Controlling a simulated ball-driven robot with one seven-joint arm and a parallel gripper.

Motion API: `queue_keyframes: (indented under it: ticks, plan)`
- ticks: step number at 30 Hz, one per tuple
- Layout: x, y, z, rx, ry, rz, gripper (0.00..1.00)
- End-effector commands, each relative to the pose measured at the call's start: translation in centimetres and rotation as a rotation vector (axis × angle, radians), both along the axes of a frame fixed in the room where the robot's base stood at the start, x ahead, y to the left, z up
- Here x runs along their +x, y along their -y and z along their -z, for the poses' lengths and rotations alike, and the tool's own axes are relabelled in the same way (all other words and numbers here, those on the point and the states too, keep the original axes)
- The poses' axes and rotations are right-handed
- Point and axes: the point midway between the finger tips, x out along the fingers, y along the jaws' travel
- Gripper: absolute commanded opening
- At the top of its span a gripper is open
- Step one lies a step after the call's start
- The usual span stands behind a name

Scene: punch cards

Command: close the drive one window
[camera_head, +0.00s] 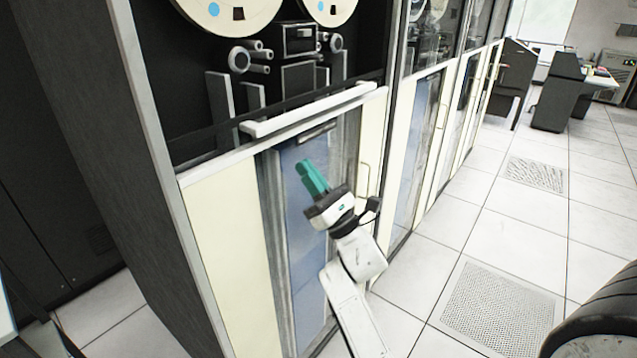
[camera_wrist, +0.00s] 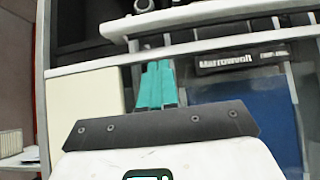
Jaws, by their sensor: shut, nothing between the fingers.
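The near tape drive cabinet shows its reel bay (camera_head: 290,60) in the head view, with the reels and rollers plainly visible. A white horizontal bar (camera_head: 310,110) runs along the lower edge of that bay, above a cream and blue lower front. I cannot tell which part is the window pane. My gripper (camera_head: 304,166), with teal fingers, is shut and empty in front of the blue panel (camera_head: 295,205), below the bar. In the wrist view the fingers (camera_wrist: 156,68) point toward the ledge under a pale bar (camera_wrist: 210,18); contact cannot be told.
A label plate (camera_wrist: 241,60) reading "Marrowvolt" sits right of the fingers in the wrist view. More drive cabinets (camera_head: 425,110) stand in a row to the right. Dark consoles (camera_head: 557,95) stand farther back. The tiled floor (camera_head: 510,225) on the right is mostly clear.

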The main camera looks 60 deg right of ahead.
Motion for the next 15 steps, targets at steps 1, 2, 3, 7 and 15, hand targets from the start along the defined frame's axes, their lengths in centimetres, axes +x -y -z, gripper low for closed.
queue_keyframes:
  ticks: [1, 2, 3, 7, 15]
  plan:
    - [0.7, 0.2, -1.2, -0.001, 0.002, -0.001, 0.00]
    - [1.1, 0.3, -1.7, -0.001, 0.003, -0.001, 0.00]
    - [1.7, 0.4, -2.2, 0.000, 0.002, -0.001, 0.00]
    - [2.2, 0.6, -4.1, 0.000, 0.001, 0.001, 0.00]
    - [2.2, 0.5, -6.2, 0.002, -0.001, 0.000, 0.00]
